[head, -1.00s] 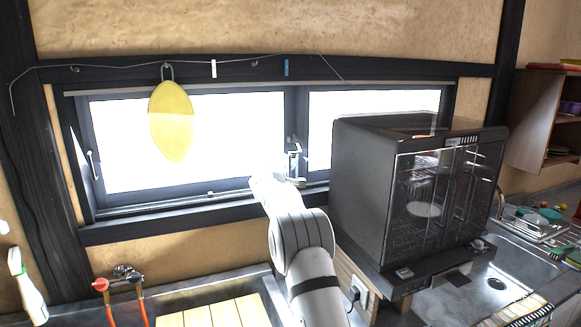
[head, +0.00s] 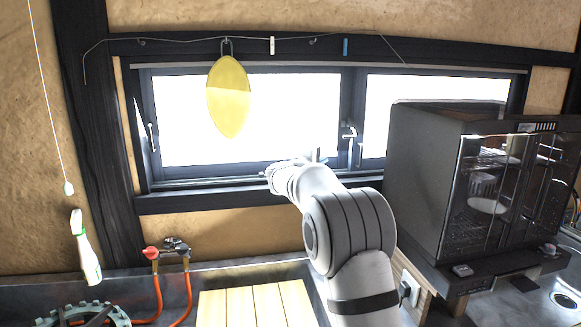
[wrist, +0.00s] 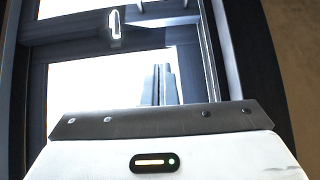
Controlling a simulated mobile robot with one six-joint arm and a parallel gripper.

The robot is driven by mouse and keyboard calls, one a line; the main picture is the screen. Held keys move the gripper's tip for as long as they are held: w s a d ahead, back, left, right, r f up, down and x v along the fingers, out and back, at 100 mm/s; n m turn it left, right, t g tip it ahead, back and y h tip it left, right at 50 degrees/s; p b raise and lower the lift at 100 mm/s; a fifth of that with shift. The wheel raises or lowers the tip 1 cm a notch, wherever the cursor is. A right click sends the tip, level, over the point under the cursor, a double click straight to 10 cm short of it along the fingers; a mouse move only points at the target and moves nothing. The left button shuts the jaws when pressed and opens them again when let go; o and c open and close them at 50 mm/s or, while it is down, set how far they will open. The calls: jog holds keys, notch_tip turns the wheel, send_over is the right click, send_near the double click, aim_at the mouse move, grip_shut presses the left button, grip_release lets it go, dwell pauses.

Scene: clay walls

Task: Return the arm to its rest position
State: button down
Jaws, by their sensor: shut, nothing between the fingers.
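My arm rises in front of the window (head: 245,125) in the head view, bent at its upper joint. Its white wrist end lies just in front of the lower window frame. My gripper (wrist: 162,76) shows in the wrist view as two thin grey fingers close together, with nothing between them. In the head view the gripper is small and hard to make out against the bright pane. The window frame and a light handle (wrist: 115,24) lie beyond the fingers in the wrist view.
A black glass-fronted cabinet (head: 425,180) stands right of my arm. A yellow oval (head: 229,97) hangs from a wire. A spray bottle (head: 85,250), red-hosed taps (head: 173,250), a burner (head: 85,315) and a slatted wooden board (head: 255,305) are at lower left.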

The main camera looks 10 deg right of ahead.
jog(key=s+d+f+m+g+y, duration=0.1)
jog(key=s+f+m+g+y, duration=0.2)
jog(key=s, duration=1.1)
jog(key=s+d+f+m+g+y, duration=0.2)
jog(key=s+f+m+g, duration=0.15)
jog(key=s, duration=0.95)
jog(key=s+a+f+m+g+y, duration=0.1)
jog(key=s+a+f+y, duration=0.1)
jog(key=s, duration=0.6)
jog(key=s+a+f+m+g+y, duration=0.1)
jog(key=s+a+f+y, duration=0.1)
jog(key=s+a+f, duration=0.2)
jog(key=s+a+f+m+g+y, duration=0.1)
jog(key=s+a+f, duration=0.3)
jog(key=s, duration=0.9)
notch_tip(320, 180, down, 2)
jog(key=shift+g+y, duration=0.35)
jog(key=shift+y, duration=0.55)
